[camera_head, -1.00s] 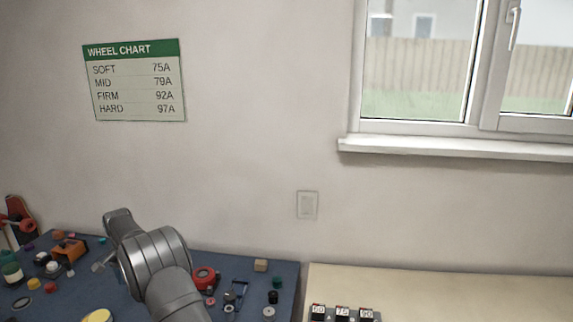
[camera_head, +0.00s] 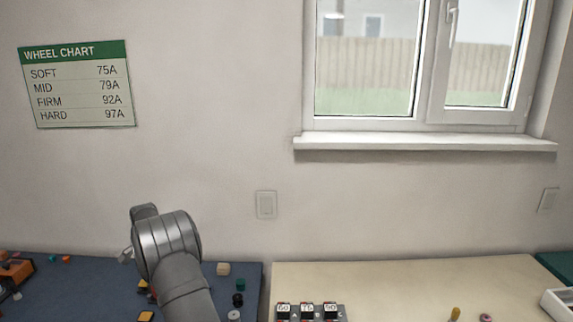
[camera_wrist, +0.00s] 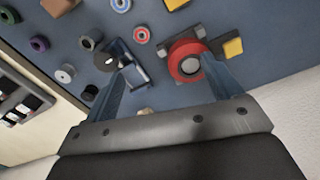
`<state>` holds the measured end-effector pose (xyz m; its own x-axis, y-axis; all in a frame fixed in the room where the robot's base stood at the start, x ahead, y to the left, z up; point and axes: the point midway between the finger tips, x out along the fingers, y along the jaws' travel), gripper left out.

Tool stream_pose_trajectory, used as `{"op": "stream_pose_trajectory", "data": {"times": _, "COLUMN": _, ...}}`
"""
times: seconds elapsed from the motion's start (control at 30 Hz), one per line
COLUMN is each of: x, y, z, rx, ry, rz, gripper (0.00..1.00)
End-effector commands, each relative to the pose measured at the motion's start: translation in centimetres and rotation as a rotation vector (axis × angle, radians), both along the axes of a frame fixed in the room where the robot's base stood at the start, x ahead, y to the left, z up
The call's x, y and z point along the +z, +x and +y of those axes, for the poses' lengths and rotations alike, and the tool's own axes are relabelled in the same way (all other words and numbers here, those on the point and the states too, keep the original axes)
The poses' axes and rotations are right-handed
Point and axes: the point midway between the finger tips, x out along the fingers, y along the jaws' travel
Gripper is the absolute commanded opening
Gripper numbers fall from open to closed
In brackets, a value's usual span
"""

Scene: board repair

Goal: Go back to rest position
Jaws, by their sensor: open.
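My gripper (camera_wrist: 168,92) shows in the wrist view with its two blue-grey fingers spread wide, and nothing is held between them. It is over the blue mat (camera_wrist: 240,12). A red ring-shaped part (camera_wrist: 186,62) lies beyond the fingers, near the right fingertip. A dark metal frame-like tool (camera_wrist: 128,66) lies near the left fingertip. In the head view my arm rises in front of the blue mat (camera_head: 75,285), and the fingers are mostly hidden behind it.
Several small wheels and blocks lie on the mat, such as a beige block (camera_head: 223,269) and a green wheel (camera_head: 241,285). A pale bench (camera_head: 400,280) stands to the right with a numbered rack (camera_head: 308,311). A white tray (camera_head: 558,305) is at far right.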

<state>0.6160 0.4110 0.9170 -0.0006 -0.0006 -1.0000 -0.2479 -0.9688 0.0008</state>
Motion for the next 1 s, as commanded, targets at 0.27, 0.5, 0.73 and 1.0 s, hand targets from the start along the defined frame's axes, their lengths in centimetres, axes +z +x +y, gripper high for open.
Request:
{"op": "stream_pose_trajectory", "data": {"times": 0.27, "x": 0.0, "y": 2.5, "z": -5.2, "rx": -0.066, "ry": 0.001, "rz": -0.001, "gripper": 0.84}}
{"op": "stream_pose_trajectory", "data": {"times": 0.5, "x": -0.2, "y": 4.2, "z": -9.7, "rx": -0.123, "ry": 0.0, "rz": 0.001, "gripper": 0.84}}
{"op": "stream_pose_trajectory", "data": {"times": 0.73, "x": -0.2, "y": 5.5, "z": -14.1, "rx": -0.177, "ry": 0.001, "rz": -0.001, "gripper": 0.84}}
{"op": "stream_pose_trajectory", "data": {"times": 1.0, "x": -0.3, "y": 6.6, "z": -19.4, "rx": -0.24, "ry": 0.0, "rz": 0.001, "gripper": 0.84}}
